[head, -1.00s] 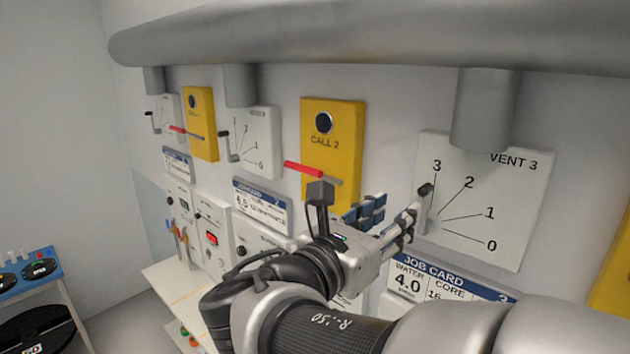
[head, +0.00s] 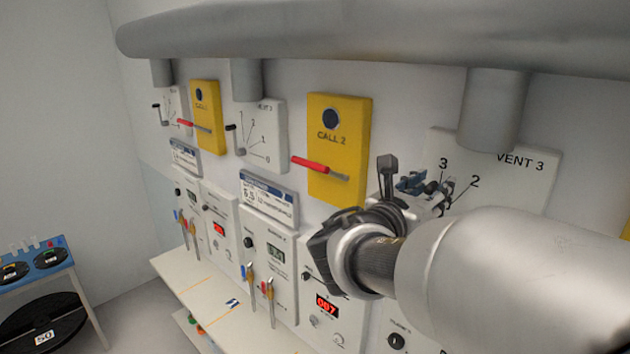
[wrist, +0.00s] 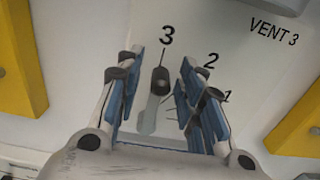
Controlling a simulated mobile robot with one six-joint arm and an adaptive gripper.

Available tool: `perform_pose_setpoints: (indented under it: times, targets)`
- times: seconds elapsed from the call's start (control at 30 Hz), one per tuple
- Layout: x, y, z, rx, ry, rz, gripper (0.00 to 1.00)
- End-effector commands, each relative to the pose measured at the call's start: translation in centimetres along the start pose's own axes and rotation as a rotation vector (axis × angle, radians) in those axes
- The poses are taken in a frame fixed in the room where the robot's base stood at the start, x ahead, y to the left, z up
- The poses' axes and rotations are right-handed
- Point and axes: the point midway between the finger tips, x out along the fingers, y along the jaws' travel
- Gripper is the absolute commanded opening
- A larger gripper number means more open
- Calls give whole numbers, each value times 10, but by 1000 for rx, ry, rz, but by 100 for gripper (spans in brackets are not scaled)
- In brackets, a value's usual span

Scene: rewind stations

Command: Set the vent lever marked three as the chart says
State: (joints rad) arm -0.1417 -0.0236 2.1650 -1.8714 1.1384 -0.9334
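The white VENT 3 panel (head: 522,183) is on the wall at the right in the head view; it also fills the wrist view (wrist: 225,55). Its lever (wrist: 150,112), a grey arm with a dark knob, points up towards the 3 mark in the wrist view. My gripper (wrist: 160,75) is open, with its blue-padded fingers on both sides of the knob and visible gaps between. In the head view my gripper (head: 428,187) covers the lever and my arm hides the 0 and 1 marks. I see no chart in these views.
A thick grey duct (head: 340,38) runs above, with a pipe stub (head: 494,105) down to the panel. The yellow CALL 2 board (head: 340,125) with a red-handled lever (head: 318,166) is left of my gripper. A shelf (head: 215,300) lies below at left.

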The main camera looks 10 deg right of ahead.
Motion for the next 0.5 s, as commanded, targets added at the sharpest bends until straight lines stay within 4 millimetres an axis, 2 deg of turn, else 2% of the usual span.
perform_pose_setpoints:
  times: [0.07,0.5]
  targets:
    - [0,0,0,0,0,0,33]
    - [0,0,0,0,0,0,4]
